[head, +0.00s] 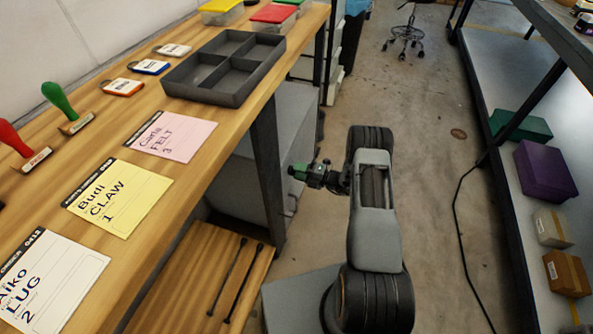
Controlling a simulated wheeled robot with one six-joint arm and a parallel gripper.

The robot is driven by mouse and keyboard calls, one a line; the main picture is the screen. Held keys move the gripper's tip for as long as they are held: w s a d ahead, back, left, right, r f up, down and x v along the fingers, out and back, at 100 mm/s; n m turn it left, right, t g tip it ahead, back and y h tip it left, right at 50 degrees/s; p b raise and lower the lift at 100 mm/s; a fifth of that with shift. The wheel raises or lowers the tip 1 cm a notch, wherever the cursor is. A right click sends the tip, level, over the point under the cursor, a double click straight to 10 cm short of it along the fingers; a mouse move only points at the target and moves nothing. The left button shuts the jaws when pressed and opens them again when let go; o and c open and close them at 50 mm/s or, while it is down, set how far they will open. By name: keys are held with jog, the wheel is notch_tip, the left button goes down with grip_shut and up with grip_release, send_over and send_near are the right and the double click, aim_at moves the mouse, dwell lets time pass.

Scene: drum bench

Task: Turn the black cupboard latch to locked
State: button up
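My gripper (299,172), with green fingertips, points left at the end of my arm, below bench-top height. It is close to the front of a grey cupboard (262,165) under the wooden bench; I cannot tell whether it touches. The black latch cannot be made out; it may be hidden by the gripper or too small to tell. The view is too small to show whether the fingers are open or shut.
The wooden bench (190,118) holds order cards, stamps and a black divided tray (225,66). A dark bench leg (266,165) stands left of my gripper. Two black rods (236,280) lie on a lower wooden shelf. A shelf rack with boxes (543,170) stands right; floor between is mostly clear.

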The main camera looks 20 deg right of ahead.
jog(key=p+v, duration=0.1)
jog(key=v, duration=1.1)
jog(key=shift+s+d+p, duration=0.2)
jog(key=shift+d+p, duration=0.1)
jog(key=shift+d, duration=0.05)
jog(key=s+a+f+n+g, duration=0.3)
jog(key=s+n+g, duration=0.15)
jog(key=n, duration=0.35)
jog(key=s+a+r+n+g+h+p, duration=0.2)
jog(key=s+r+n+g+h+p, duration=0.35)
jog(key=r+n, duration=0.75)
jog(key=s+a+r+n+t+h+p, duration=0.1)
jog(key=r+n+p, duration=0.5)
jog(key=r, duration=0.9)
jog(key=s+a+r+n+t+h+p, duration=0.1)
jog(key=s+a+r+n+h+p, duration=0.2)
jog(key=r+n+p, duration=0.4)
jog(key=s+a+r+n+t+h+p, duration=0.1)
jog(key=s+r+n+h+p, duration=0.3)
jog(key=r, duration=1.9)
jog(key=a+n+h+p, duration=0.1)
jog(key=n+p, duration=0.1)
jog(key=n, duration=0.3)
jog(key=shift+s+a+r+t, duration=0.3)
jog(key=shift+s+a, duration=0.05)
jog(key=shift+a, duration=0.05)
